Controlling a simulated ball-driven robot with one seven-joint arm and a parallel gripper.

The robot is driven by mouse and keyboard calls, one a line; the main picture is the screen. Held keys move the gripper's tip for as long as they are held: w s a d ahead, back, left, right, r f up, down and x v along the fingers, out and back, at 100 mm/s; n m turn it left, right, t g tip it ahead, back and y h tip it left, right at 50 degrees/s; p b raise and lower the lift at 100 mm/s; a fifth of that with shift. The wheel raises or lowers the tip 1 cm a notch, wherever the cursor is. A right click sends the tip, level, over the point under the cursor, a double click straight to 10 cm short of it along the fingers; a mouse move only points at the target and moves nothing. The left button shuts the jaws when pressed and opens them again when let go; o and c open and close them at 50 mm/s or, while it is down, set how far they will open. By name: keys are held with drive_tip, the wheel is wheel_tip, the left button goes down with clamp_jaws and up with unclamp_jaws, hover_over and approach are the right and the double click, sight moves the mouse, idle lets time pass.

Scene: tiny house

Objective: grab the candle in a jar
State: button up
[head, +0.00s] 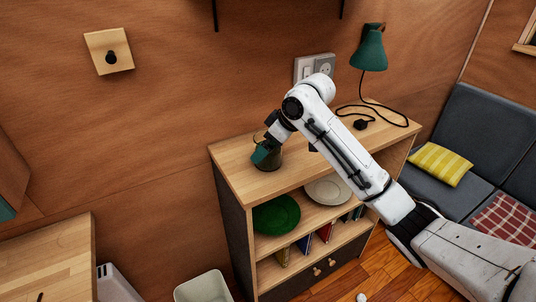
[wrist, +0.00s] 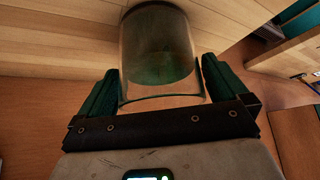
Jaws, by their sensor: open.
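The candle in a jar (wrist: 160,55) is a clear glass jar with a dark greenish content, standing on the wooden top of a shelf unit (head: 228,158). In the head view the jar (head: 270,160) shows partly behind my gripper (head: 264,148). In the wrist view my gripper (wrist: 160,90) is open, with one green finger on each side of the jar. The near part of the jar lies between the fingers. I cannot tell whether either finger touches the glass.
A green lamp (head: 370,52) and its cable are on the wall and top at the right. A green plate (head: 276,214) and a white plate (head: 328,190) lie on the shelf below. A wooden counter (head: 50,258) stands at left, a sofa (head: 480,135) at right.

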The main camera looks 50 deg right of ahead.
drive_tip(key=c, duration=1.1)
drive_tip(key=shift+c, duration=0.2)
drive_tip(key=shift+r, duration=0.15)
